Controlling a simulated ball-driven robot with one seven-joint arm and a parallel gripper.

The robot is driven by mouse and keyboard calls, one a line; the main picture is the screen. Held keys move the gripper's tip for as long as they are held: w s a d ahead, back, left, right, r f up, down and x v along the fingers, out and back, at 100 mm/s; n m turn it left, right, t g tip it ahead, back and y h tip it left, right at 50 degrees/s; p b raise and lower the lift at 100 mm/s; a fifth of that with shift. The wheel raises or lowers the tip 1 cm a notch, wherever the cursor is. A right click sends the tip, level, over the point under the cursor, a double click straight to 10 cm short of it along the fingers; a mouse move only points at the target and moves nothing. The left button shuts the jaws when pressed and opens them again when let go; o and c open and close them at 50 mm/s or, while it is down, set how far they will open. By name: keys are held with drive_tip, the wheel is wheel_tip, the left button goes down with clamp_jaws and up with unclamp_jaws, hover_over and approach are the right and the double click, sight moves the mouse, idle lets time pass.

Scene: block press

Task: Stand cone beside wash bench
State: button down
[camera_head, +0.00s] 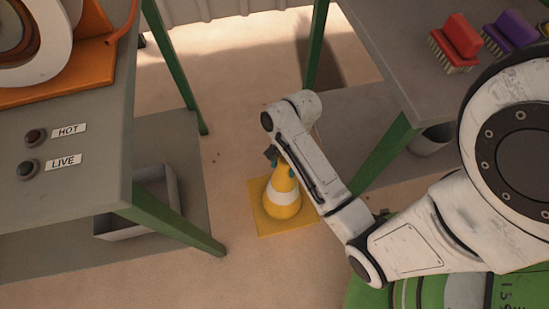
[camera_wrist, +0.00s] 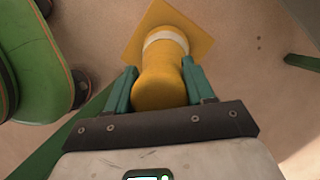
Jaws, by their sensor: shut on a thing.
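The yellow cone (camera_head: 282,198) with a white band and square base is upright in the gap between two benches. I cannot tell whether its base touches the floor. My gripper (camera_head: 281,168) is shut on the cone's upper part. In the wrist view, the green fingers of my gripper (camera_wrist: 158,88) sit on either side of the cone (camera_wrist: 166,45), whose base points away. The bench at the right (camera_head: 395,55), with scrubbing brushes on top, looks like the wash bench. My forearm hides part of the floor between cone and bench.
The left bench (camera_head: 95,115) has buttons labelled HOT and LIVE and an orange machine (camera_head: 75,75). A grey bin (camera_head: 140,222) is beneath it. Green bench legs (camera_head: 388,152) flank the gap. Floor behind the cone is clear.

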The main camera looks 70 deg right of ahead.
sight(283, 184)
drive_tip(key=w+f, duration=0.1)
drive_tip(key=w+d+f+b, duration=0.1)
drive_tip(key=f, duration=0.1)
drive_tip(key=w+f+b, duration=0.1)
drive_tip(key=f, duration=0.1)
drive_tip(key=shift+w+d, duration=0.3)
drive_tip(key=shift+w+d+f+b, duration=0.1)
drive_tip(key=shift+w+f+b, duration=0.1)
drive_tip(key=shift+f+b, duration=1.2)
drive_tip(key=shift+f+p, duration=0.45)
drive_tip(key=shift+c, duration=2)
unclamp_jaws()
